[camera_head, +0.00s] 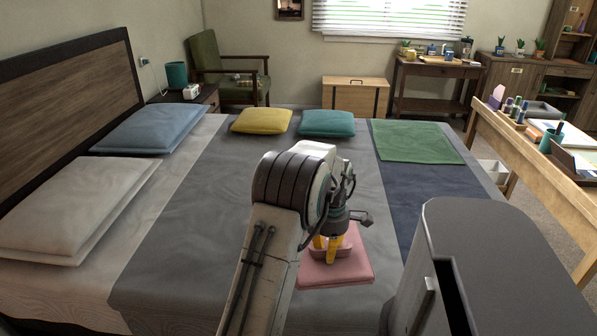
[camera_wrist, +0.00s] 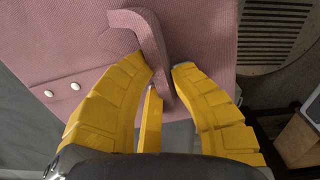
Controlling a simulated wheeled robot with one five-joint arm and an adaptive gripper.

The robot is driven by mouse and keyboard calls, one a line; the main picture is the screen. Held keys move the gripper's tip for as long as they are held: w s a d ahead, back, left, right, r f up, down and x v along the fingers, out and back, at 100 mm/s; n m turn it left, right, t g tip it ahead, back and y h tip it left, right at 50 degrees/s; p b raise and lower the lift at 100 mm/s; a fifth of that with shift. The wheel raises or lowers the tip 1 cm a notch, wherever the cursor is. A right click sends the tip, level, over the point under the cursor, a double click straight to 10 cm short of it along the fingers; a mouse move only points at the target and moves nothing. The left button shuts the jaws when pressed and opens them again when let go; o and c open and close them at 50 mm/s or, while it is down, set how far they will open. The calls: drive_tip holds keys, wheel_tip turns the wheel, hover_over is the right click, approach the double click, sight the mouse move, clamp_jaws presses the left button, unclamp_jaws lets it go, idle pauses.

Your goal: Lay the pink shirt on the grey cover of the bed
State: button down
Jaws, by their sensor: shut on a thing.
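The pink shirt (camera_head: 347,271) is folded into a flat square and shows over the grey cover (camera_head: 195,235), towards the near right part of the bed. I cannot tell whether it touches the cover. My gripper (camera_head: 328,250) points down with its yellow fingers at the shirt. In the wrist view, the yellow fingers (camera_wrist: 163,78) are shut on a raised pink strip of the shirt (camera_wrist: 70,55). Two white buttons show at its left. My arm hides part of the cover in the head view.
A yellow cushion (camera_head: 262,120) and a teal cushion (camera_head: 327,123) lie at the cover's far end. A green cloth (camera_head: 415,141) lies on the navy band (camera_head: 400,192). Pillows are at the left. A wooden desk (camera_head: 545,170) stands at the right. The cover's left middle is clear.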

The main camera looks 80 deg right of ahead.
drive_tip(key=shift+s+d+m, duration=0.25)
drive_tip(key=shift+s+m, duration=0.05)
drive_tip(key=shift+w+a+r+m, duration=0.1)
drive_tip(key=shift+a+m, duration=0.1)
drive_tip(key=shift+m, duration=0.2)
drive_tip(key=shift+w+d, duration=0.1)
drive_tip(key=shift+m, duration=0.3)
drive_tip(key=w+d+f, duration=0.2)
drive_tip(key=w, duration=0.1)
drive_tip(key=w+d+f+b, duration=0.1)
drive_tip(key=w+d+f, duration=0.1)
drive_tip(key=w, duration=0.1)
drive_tip(key=w+d+f, duration=0.3)
drive_tip(key=shift+f+b, duration=0.8)
drive_tip(key=shift+f, duration=1.3)
drive_tip(key=c, duration=1.2)
unclamp_jaws()
drive_tip(key=shift+r, duration=0.15)
